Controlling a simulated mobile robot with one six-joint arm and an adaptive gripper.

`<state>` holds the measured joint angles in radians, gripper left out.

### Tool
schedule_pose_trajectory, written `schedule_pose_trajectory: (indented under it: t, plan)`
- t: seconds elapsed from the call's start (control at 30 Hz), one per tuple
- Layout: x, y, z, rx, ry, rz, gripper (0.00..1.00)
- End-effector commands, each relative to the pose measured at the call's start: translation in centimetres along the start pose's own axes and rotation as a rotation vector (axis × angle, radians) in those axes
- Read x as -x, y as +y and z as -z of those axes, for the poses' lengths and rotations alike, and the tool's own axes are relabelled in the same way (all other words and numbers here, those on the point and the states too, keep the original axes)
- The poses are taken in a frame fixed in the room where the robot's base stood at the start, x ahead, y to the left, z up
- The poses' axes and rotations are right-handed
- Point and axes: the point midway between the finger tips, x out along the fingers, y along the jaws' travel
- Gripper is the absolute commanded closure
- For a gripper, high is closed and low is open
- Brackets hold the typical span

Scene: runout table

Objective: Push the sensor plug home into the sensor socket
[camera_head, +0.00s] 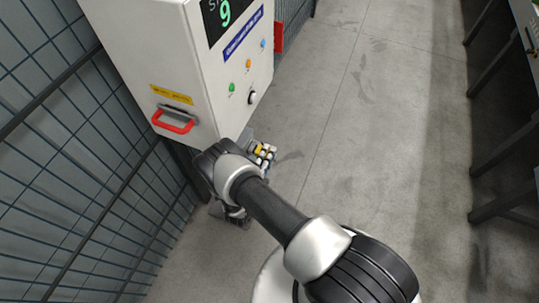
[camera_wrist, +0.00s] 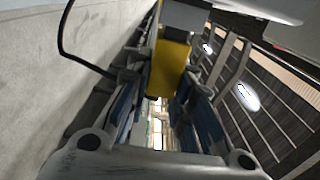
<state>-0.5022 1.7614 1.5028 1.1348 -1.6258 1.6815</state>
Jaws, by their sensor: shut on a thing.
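My gripper (camera_head: 263,157) is low beside the lower right side of the white cabinet, partly hidden behind my wrist. In the wrist view, my gripper (camera_wrist: 165,85) has its blue-padded fingers closed on a yellow block (camera_wrist: 168,68), which looks like the sensor plug. A grey block (camera_wrist: 187,16) sits at the far end of the yellow block; I cannot tell whether it is the sensor socket or whether the two touch. A black cable (camera_wrist: 61,40) loops at the left of the fingers. The sensor socket cannot be made out in the head view.
The white cabinet (camera_head: 165,65) has a red handle (camera_head: 173,120), coloured buttons and a display reading 9. A wire mesh fence (camera_head: 60,170) runs along the left. Dark table legs (camera_head: 500,205) stand at the right. The concrete floor (camera_head: 370,130) between is clear.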

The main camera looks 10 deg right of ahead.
Motion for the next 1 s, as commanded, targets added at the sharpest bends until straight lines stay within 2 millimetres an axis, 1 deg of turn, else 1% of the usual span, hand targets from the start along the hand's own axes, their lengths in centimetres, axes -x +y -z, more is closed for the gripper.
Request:
schedule_pose_trajectory:
  t: [0.47, 0.5, 0.83, 1.0]
  plan:
    - [0.0, -0.1, -1.2, -0.002, -0.002, 0.001, 1.0]
    - [0.0, -0.1, -1.2, -0.002, -0.002, 0.001, 0.78]
    - [0.0, -0.1, -1.1, -0.001, -0.001, 0.0, 0.56]
    - [0.0, 0.0, -1.1, -0.001, 0.0, 0.0, 0.56]
